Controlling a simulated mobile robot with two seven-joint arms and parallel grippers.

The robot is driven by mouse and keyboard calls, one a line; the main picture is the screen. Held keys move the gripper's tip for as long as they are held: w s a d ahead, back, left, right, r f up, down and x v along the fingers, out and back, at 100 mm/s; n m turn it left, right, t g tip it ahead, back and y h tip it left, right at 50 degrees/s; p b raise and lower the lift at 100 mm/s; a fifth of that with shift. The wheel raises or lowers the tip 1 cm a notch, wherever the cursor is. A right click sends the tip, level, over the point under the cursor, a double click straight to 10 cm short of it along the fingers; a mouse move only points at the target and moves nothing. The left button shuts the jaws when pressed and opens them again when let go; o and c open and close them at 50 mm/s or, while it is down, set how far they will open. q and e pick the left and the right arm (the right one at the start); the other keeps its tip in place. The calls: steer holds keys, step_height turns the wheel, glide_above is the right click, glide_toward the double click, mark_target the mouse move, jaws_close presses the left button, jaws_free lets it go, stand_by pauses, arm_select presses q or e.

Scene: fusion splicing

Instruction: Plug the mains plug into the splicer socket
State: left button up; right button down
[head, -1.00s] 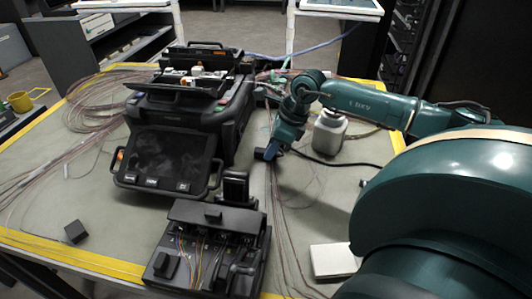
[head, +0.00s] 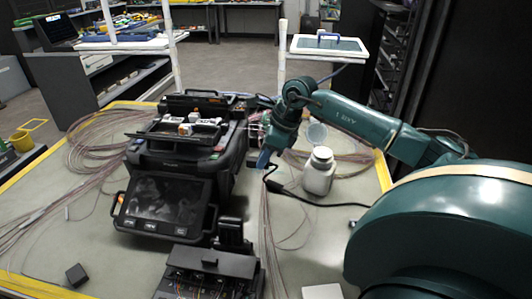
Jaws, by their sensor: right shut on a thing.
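The splicer (head: 180,155) is the dark box with a tilted screen, left of centre on the work table. My right gripper (head: 264,160) is at the right side of the splicer, pointing down and shut on the mains plug. The plug is dark and small, mostly hidden by the fingers. Its black cable (head: 330,204) drops from the gripper, bends near the table and runs right, in front of the white bottle, behind my arm. The splicer socket is not visible, and I cannot tell whether the plug touches the splicer. My left gripper is out of view.
A white bottle (head: 319,171) stands right of the gripper. Loose fibres lie around it and in coils (head: 98,140) at the left. A black fixture (head: 210,264) stands in front of the splicer. A small black block (head: 76,275) lies at front left.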

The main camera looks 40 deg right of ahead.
steer(key=shift+w+d+f+p, duration=0.25)
steer(key=shift+d+p, duration=0.2)
steer(key=shift+p, duration=0.75)
steer(key=shift+w+a+f+b, duration=0.1)
steer(key=shift+w+f+b, duration=0.1)
steer(key=shift+f, duration=0.8)
steer(key=shift+w+f+b, duration=0.1)
steer(key=shift+f+b, duration=0.1)
steer(key=shift+f, duration=0.75)
steer(key=shift+b+x, duration=0.5)
steer(key=shift+x, duration=0.5)
steer(key=shift+w, duration=0.25)
steer(key=shift+w+a, duration=0.25)
steer(key=shift+w+a+r, duration=0.15)
steer(key=shift+w+a, duration=0.15)
steer(key=shift+a, duration=0.05)
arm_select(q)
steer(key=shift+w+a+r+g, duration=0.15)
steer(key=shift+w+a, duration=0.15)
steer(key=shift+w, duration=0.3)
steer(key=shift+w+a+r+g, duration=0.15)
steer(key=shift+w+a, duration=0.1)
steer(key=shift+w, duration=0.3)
